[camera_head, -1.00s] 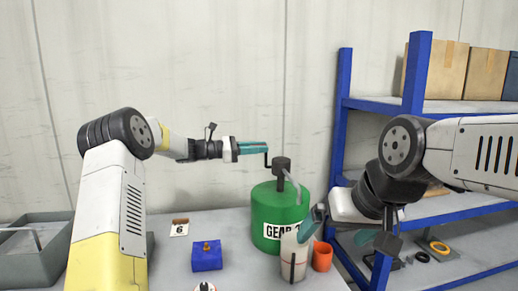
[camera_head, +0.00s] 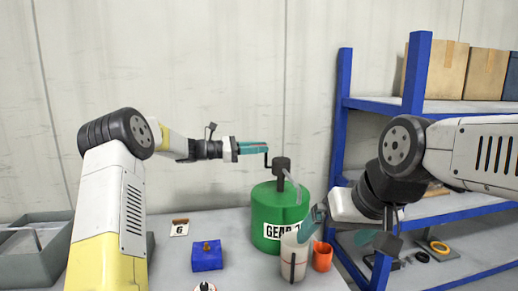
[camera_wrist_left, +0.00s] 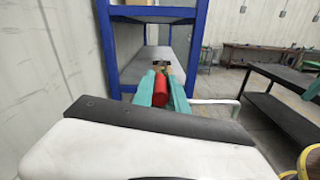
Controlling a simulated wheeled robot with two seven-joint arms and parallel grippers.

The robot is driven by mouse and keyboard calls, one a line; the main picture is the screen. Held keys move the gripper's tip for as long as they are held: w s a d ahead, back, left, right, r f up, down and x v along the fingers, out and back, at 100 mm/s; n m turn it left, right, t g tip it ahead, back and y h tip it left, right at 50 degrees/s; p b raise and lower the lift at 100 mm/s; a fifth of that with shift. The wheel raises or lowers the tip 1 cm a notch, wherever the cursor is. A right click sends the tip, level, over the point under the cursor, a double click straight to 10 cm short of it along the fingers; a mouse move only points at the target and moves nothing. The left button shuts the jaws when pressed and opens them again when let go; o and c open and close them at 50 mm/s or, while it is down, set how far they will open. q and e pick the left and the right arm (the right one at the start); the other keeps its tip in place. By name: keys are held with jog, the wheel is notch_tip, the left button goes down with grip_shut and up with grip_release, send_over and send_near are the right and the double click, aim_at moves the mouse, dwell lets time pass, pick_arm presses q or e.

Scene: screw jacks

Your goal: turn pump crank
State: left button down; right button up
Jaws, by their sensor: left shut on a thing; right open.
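A green drum (camera_head: 280,215) labelled "GEAR" stands on the table with a dark pump head (camera_head: 281,164) on top and a grey spout angled down to the right. The pump's crank (camera_head: 266,158) reaches left from the head. My left gripper (camera_head: 254,149) is shut on the crank's red handle, which shows between the teal fingers in the left wrist view (camera_wrist_left: 160,90). A pale beaker (camera_head: 293,257) stands in front of the drum, below the spout. My right gripper (camera_head: 340,228) is open, its teal fingers around or close beside the beaker's upper right; contact is unclear.
An orange cup (camera_head: 322,256) stands right of the beaker. A blue block (camera_head: 206,256) with a brass knob and a card marked 6 (camera_head: 180,228) lie to the left. A grey bin (camera_head: 40,250) is far left. Blue shelving (camera_head: 414,75) rises at the right.

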pick_arm(q)
jog(key=shift+w, duration=0.1)
dwell(0.4)
jog(key=w+a+f+n, duration=0.1)
jog(key=w+f+n, duration=0.6)
jog(key=n, duration=1.3)
jog(key=shift+w+a+f, duration=0.15)
jog(key=shift+a+f, duration=0.15)
jog(key=shift+f, duration=0.65)
jog(key=c, duration=1.3)
grip_release()
